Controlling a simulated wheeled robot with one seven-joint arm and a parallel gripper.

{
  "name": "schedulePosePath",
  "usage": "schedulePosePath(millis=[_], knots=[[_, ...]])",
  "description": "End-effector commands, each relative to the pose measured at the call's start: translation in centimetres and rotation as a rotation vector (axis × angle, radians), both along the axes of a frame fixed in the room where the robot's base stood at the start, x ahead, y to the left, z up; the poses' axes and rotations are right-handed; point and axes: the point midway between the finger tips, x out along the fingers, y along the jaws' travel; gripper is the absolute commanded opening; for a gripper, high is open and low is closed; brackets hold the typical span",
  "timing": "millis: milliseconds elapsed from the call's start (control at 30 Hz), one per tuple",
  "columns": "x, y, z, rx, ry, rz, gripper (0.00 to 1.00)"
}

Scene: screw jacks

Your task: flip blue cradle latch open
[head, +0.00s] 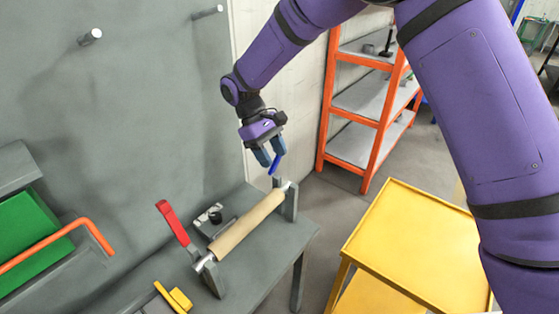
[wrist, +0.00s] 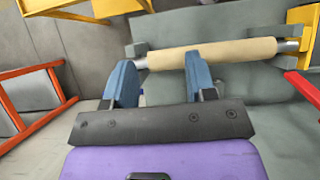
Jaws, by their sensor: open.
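The blue cradle latch (head: 275,165) is a short bright blue lever. In the head view it stands up at the far end of a tan roller (head: 245,222), above a grey cradle post (head: 291,203). My gripper (head: 270,155) is open, pointing down, with its fingers right at the upper part of the latch; I cannot tell whether they touch it. In the wrist view, the open fingers of my gripper (wrist: 160,65) lie across the near side of the roller (wrist: 225,52), at its left end. The latch is largely hidden there.
A red latch lever (head: 172,222) stands raised at the roller's near end. The roller rests over a grey bench (head: 280,240) against a grey panel. A yellow table (head: 410,240) and an orange shelf rack (head: 370,100) stand to the right.

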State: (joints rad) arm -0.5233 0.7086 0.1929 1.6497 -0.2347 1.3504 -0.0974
Motion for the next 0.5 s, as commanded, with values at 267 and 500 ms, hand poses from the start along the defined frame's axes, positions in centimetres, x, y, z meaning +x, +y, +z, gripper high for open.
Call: schedulePosePath(millis=[267,500], knots=[[-2.9,-1.7,0.2,-0.005,-0.003,-0.006,0.51],[-3.4,-1.9,0.2,-0.005,-0.004,-0.008,0.51]])
